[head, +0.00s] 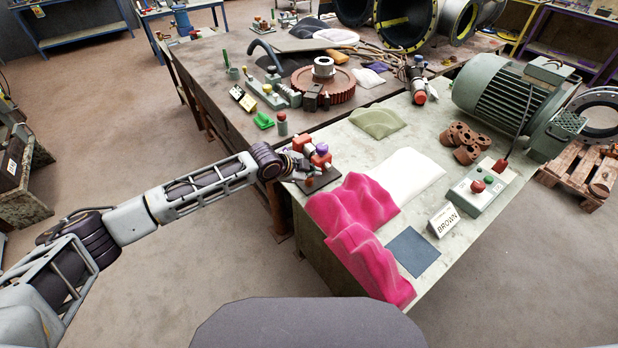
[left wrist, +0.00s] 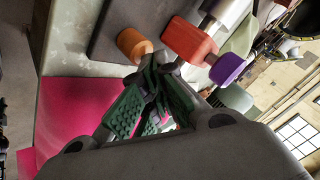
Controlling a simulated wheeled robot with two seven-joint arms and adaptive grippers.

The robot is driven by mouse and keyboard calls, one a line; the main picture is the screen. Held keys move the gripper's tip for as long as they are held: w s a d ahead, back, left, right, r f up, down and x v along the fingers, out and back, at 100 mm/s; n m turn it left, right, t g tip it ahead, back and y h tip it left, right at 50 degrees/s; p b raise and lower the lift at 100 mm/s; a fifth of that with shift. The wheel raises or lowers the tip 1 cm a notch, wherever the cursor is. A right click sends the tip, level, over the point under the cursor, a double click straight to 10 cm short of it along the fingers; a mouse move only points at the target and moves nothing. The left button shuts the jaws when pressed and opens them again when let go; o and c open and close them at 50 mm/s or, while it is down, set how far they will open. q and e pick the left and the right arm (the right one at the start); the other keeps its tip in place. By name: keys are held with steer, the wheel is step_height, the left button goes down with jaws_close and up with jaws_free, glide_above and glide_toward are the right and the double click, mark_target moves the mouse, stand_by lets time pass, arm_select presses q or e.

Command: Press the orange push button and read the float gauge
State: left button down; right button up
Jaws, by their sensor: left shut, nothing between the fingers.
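An orange cylindrical button (left wrist: 134,45) stands up from a dark plate (left wrist: 118,22) in the left wrist view. Beside it on the plate is a red block (left wrist: 190,40) with a purple knob (left wrist: 226,70). My right gripper is not in view.
A brown workbench (head: 225,85) adjoins behind.

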mark_target(311, 179)
arm_select(q)
steer(key=shift+f, duration=0.25)
stand_by(0.4)
steer(key=shift+f, duration=0.2)
stand_by(0.4)
steer(key=shift+r, duration=0.1)
steer(key=shift+r+p, duration=0.7)
steer(key=shift+r, duration=0.3)
steer(key=shift+r+p, duration=2.45)
steer(key=shift+r, duration=0.1)
steer(key=shift+f, duration=0.1)
